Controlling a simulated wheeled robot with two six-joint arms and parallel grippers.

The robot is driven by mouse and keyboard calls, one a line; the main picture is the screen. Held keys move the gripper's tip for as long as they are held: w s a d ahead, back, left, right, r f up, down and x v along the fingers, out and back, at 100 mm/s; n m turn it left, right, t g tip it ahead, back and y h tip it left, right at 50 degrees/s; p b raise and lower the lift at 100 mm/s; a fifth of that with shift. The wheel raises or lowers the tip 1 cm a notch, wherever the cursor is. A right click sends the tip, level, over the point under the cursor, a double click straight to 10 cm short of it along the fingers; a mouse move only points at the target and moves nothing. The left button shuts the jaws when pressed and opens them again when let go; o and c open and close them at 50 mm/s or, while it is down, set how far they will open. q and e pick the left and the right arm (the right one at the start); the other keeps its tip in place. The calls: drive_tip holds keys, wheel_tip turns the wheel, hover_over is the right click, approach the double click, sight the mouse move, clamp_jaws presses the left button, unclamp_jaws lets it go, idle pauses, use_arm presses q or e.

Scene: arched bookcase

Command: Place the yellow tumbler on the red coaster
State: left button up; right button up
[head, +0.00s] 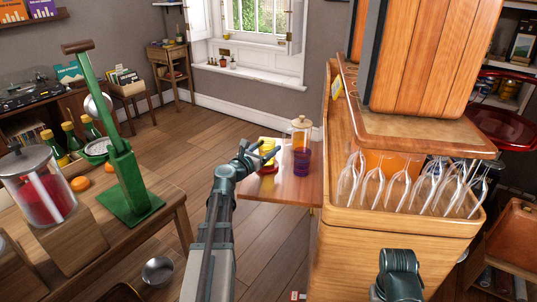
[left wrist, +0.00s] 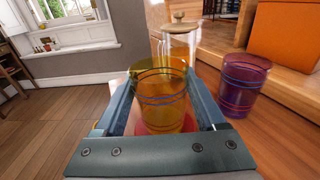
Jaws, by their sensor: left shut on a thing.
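The yellow tumbler (left wrist: 163,101) is see-through with blue and red bands. It stands upright between the fingers of my left gripper (left wrist: 166,108), which is shut on it. In the head view my left gripper (head: 262,153) is at the small wooden side shelf, with the yellow tumbler (head: 268,147) partly hidden by its fingers. The red coaster (left wrist: 143,128) shows around and below the tumbler's base. I cannot tell whether the base touches it. My right gripper is not seen; only a dark part of my right arm shows at the bottom of the head view.
A purple tumbler (left wrist: 241,86) stands close to the right of my left gripper. A lidded glass jar (left wrist: 180,45) stands just behind the yellow tumbler. Several wine glasses (head: 372,185) line the cabinet at right. Open floor (head: 265,240) lies left of the cabinet.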

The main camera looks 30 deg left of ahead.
use_arm(q)
drive_tip(key=shift+f, duration=0.15)
drive_tip(key=o, duration=1.5)
drive_tip(key=s, duration=0.8)
drive_tip(key=s+r+p, duration=0.1)
drive_tip(key=s, duration=0.3)
drive_tip(key=shift+a, duration=0.3)
drive_tip(key=shift+s+f, duration=0.1)
